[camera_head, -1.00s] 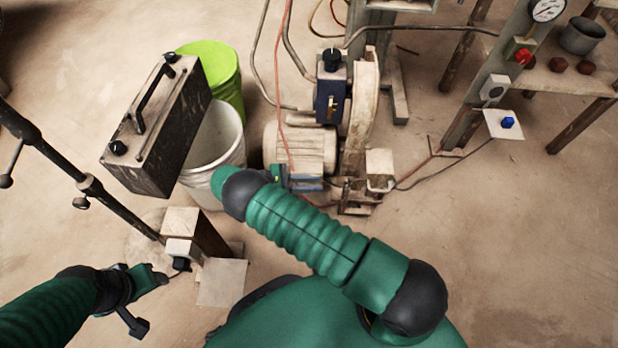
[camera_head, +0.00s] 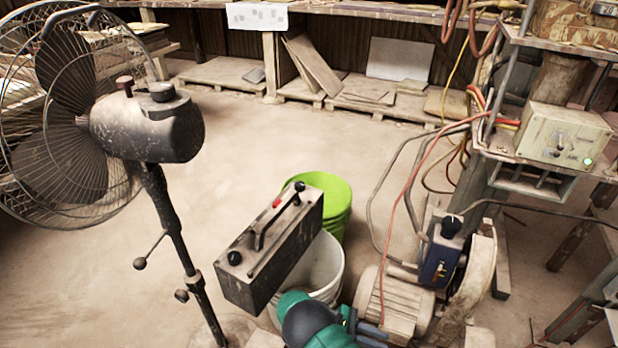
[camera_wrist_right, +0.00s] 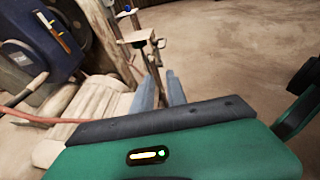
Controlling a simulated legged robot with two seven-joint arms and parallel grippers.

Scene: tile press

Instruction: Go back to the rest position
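In the head view my right arm comes in at the bottom centre, and its gripper (camera_head: 368,331) is partly hidden, close beside the dusty motor (camera_head: 397,303). In the right wrist view the two grey-blue fingers of my right gripper (camera_wrist_right: 160,90) stand a little apart with nothing between them. Pale machine parts and bare floor show beyond the fingers. My left gripper and left arm are not in the head view. The dark blue switch box (camera_head: 440,250) with a black knob stands on the motor unit. It also shows in the wrist view (camera_wrist_right: 30,55).
A pedestal fan (camera_head: 150,125) stands at the left. A dark box with a handle (camera_head: 270,250) is by a white bucket (camera_head: 325,265) and a green bucket (camera_head: 335,205). A control box with a green light (camera_head: 563,135) is on the right frame.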

